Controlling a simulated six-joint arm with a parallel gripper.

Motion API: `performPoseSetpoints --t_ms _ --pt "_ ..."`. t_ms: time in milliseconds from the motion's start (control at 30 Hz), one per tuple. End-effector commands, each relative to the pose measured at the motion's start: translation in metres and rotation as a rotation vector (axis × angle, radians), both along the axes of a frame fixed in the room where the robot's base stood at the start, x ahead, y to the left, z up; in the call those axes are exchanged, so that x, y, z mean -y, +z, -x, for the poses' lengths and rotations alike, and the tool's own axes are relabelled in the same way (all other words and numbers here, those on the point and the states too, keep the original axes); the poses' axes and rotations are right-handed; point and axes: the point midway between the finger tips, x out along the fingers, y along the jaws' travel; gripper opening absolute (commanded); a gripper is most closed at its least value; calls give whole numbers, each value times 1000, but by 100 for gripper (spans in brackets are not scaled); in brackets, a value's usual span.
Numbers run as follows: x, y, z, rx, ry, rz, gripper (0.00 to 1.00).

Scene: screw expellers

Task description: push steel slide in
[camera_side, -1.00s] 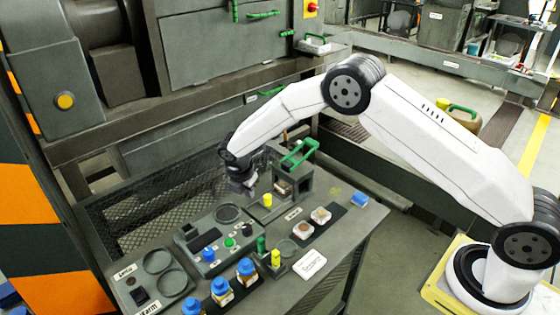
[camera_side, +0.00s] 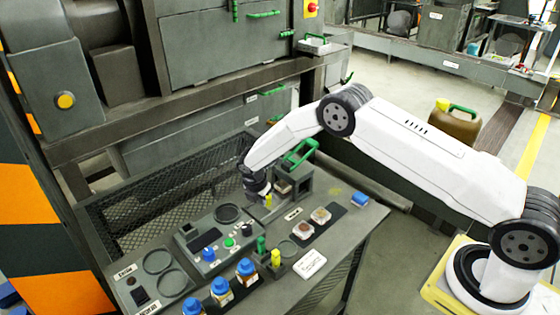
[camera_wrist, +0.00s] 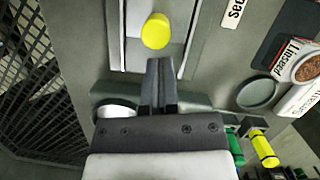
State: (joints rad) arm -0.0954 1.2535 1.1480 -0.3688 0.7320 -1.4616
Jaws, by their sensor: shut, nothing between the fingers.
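The steel slide (camera_wrist: 137,52) is a pale metal strip between two rails in the wrist view. A round yellow knob (camera_wrist: 155,31) stands on it. In the side view the yellow knob (camera_side: 268,200) shows in front of the grey housing with a green handle (camera_side: 300,153). My gripper (camera_wrist: 158,64) is shut and empty, with its fingertips close together just short of the knob. In the side view my gripper (camera_side: 262,197) is close beside the knob and partly hides the slide. I cannot tell whether the fingertips touch the slide.
A control panel (camera_side: 209,241) with coloured knobs lies left of my gripper. Several blue-capped bottles (camera_side: 247,268) stand at the table's front. Dishes with samples (camera_side: 320,215) lie on a dark strip to the right. A mesh guard (camera_side: 150,205) borders the back.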

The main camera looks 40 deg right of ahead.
Motion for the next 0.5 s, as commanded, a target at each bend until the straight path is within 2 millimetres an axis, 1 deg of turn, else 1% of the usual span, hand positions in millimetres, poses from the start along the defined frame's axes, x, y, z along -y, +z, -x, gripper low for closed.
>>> performPoseSetpoints --t_ms 400,500 --pt "3 0 -1 0 -1 0 0" --pt "9 0 -1 0 -2 0 0"
